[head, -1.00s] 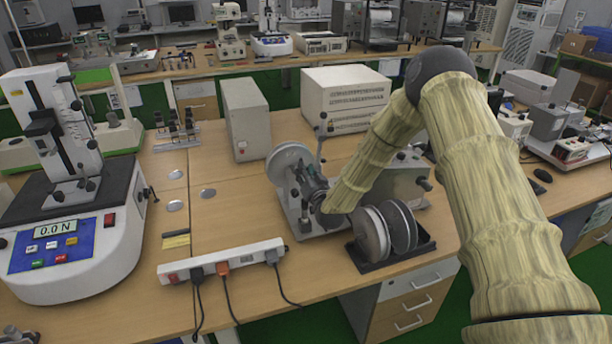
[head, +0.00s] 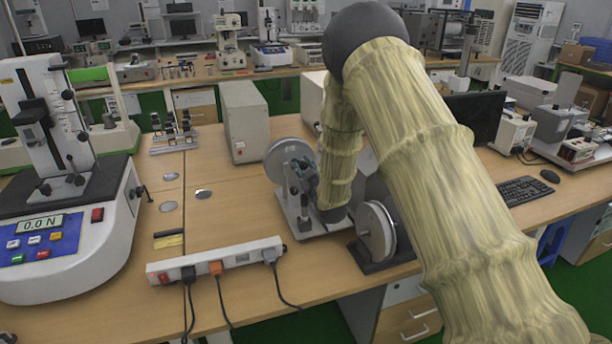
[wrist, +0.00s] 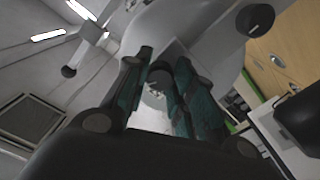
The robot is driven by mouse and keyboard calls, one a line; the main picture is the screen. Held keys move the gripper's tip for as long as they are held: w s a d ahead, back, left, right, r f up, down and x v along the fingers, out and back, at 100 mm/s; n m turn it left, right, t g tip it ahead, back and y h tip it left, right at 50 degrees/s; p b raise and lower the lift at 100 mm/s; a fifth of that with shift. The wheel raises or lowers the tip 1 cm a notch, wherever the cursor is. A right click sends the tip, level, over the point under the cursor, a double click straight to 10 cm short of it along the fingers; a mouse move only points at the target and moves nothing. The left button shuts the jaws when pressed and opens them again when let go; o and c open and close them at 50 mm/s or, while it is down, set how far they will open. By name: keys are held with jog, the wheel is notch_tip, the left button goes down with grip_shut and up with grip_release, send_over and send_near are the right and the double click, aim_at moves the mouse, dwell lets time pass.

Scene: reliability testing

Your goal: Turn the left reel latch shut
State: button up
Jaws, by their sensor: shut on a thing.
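The reel machine stands on the wooden bench, with a light grey left reel disc (head: 284,158) upright on its left side. My gripper (head: 300,174) is at the hub side of this disc, right of its face. In the wrist view my teal fingers (wrist: 156,88) are close together on a small grey piece at the hub, which I take to be the left reel latch (wrist: 154,91). The latch is mostly hidden by the fingers, and its angle cannot be told. In the head view my arm covers much of the machine's right part.
Spare reels (head: 375,232) stand in a dark holder at the bench's front edge, close to my wrist. A power strip (head: 215,260) with cables lies in front left. A force tester (head: 62,190) stands at far left. A grey box (head: 243,122) stands behind.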

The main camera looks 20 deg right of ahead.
jog(key=n+b, duration=0.4)
jog(key=n, duration=0.1)
jog(key=shift+n, duration=0.4)
dwell(0.4)
jog(key=o, duration=1.1)
jog(key=shift+b, duration=0.3)
jog(key=shift+c, duration=0.2)
jog(key=shift+s, duration=0.1)
jog(key=s, duration=1.1)
jog(key=shift+s+d, duration=0.15)
jog(key=shift+s, duration=0.25)
